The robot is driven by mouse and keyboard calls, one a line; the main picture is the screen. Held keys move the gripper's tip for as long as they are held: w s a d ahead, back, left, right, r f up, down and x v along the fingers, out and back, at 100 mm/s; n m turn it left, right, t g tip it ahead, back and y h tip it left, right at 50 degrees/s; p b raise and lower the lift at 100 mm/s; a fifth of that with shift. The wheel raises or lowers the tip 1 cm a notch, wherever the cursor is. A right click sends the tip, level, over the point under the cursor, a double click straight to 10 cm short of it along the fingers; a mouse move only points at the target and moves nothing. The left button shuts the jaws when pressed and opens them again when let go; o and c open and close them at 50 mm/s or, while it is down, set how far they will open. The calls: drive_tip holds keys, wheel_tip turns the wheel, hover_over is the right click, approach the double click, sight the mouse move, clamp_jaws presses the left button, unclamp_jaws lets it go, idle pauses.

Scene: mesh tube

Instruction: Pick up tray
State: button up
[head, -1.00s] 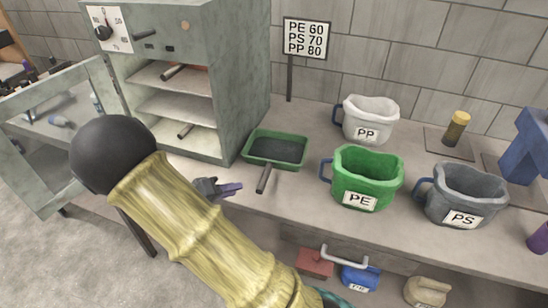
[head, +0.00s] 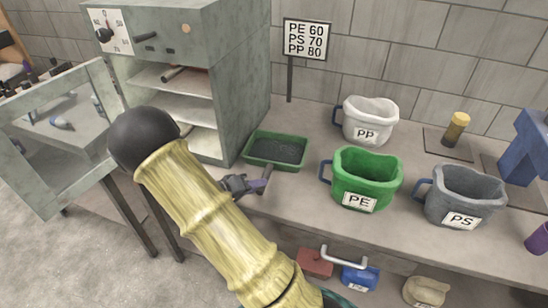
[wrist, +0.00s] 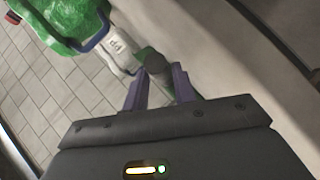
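The tray (head: 251,155) is a shallow green pan filled with dark granules. It sits on the bench just right of the oven, with its dark handle (head: 267,172) pointing toward the front edge. My gripper (head: 262,186) is at the near end of this handle. In the wrist view, my gripper's two purple fingers (wrist: 160,88) stand apart. The round dark handle end (wrist: 155,65) shows between and just beyond their tips, with a piece of the green tray (wrist: 143,53) behind it. I cannot tell whether the fingers touch the handle.
The grey oven (head: 243,90) stands left of the tray with its door (head: 27,160) open. A green PE bucket (head: 385,190), a white PP bucket (head: 370,108) and a grey PS bucket (head: 440,205) stand to the right. A sign (head: 307,38) stands behind.

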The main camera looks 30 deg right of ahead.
drive_tip(key=shift+d+f, duration=0.25)
drive_tip(key=shift+d, duration=0.3)
drive_tip(key=shift+c, duration=0.5)
clamp_jaws()
drive_tip(key=shift+w+r, duration=0.1)
drive_tip(key=shift+r, duration=0.15)
drive_tip(key=shift+r, duration=4.85)
